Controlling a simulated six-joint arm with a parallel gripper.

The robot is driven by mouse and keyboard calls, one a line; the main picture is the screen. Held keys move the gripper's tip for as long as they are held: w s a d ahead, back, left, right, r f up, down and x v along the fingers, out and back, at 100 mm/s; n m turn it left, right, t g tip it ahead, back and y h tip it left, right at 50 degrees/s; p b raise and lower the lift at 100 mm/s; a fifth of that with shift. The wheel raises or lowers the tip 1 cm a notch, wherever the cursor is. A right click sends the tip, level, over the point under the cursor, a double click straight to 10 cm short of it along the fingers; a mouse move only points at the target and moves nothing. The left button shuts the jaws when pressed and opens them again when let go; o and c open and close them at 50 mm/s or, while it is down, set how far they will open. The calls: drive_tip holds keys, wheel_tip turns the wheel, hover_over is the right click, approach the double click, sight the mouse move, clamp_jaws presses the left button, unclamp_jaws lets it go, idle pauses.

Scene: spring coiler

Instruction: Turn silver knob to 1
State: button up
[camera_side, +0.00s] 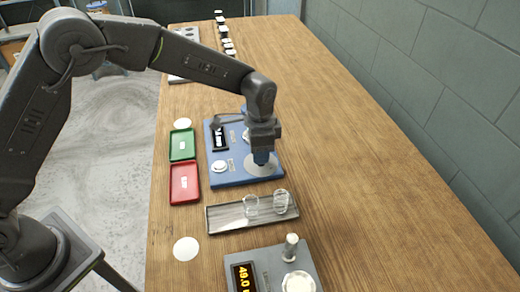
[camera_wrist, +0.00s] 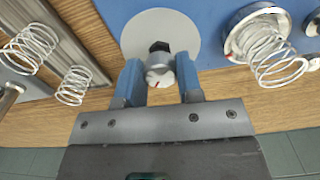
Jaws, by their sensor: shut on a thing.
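The silver knob (camera_wrist: 160,72), with a small red mark and a dark part at its far end, sits on a pale round dial plate (camera_wrist: 137,30) in the wrist view. My gripper (camera_wrist: 160,77) has its two blue fingers on either side of the knob and is shut on it. In the side view my gripper (camera_side: 262,158) points down onto the same dial plate (camera_side: 258,171), at the front right of the blue coiler (camera_side: 235,178); the knob is hidden there. I cannot read any dial numbers in either view.
A spring (camera_wrist: 268,48) is on the coiler beside the dial. Two springs (camera_side: 281,200) stand on a grey tray (camera_side: 225,219). A red tray (camera_side: 184,190) and a green tray (camera_side: 182,157) lie left. A grey device (camera_side: 262,258) showing 49.0 stands in front. Table room is free right.

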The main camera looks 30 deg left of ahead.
drive_tip(key=shift+m, duration=0.6)
drive_tip(key=o, duration=0.9)
wheel_tip(320, 180, up, 14)
drive_tip(key=shift+f, duration=0.1)
idle(0.5)
